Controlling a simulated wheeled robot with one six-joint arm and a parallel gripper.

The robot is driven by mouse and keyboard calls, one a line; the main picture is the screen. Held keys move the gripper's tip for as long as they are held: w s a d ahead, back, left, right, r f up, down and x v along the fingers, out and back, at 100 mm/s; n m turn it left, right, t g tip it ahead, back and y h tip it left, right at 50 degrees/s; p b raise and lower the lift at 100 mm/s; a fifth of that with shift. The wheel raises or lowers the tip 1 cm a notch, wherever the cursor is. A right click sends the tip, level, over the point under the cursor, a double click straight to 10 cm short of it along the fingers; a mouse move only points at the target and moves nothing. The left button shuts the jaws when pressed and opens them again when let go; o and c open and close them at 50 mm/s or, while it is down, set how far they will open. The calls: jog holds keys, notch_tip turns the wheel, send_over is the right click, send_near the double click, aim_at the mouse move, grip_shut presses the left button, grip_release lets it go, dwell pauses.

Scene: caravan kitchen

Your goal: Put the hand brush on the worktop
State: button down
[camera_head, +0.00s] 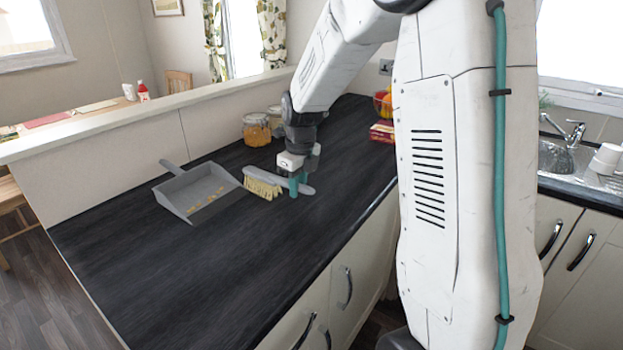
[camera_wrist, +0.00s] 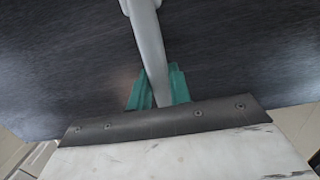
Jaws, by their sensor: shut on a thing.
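The hand brush (camera_head: 264,184) has a grey handle and pale yellow bristles. It is at the dark worktop (camera_head: 190,270), right of the grey dustpan; I cannot tell whether it touches the surface. My gripper (camera_head: 298,187) has green fingers and is shut on the brush's handle, pointing down. In the wrist view the grey handle of the hand brush (camera_wrist: 148,45) runs between the green fingers of my gripper (camera_wrist: 158,88). The bristles are out of the wrist view.
A grey dustpan (camera_head: 197,190) with yellowish bits in it lies left of the brush. Jars (camera_head: 257,130) stand behind, near the low partition. A red box (camera_head: 382,131) and a fruit bowl (camera_head: 384,104) are farther back. The worktop's front left is clear.

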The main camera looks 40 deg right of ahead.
jog(key=shift+s+f, duration=0.15)
jog(key=shift+f, duration=0.25)
jog(key=c, duration=1.3)
grip_release()
jog(key=shift+a+f, duration=0.1)
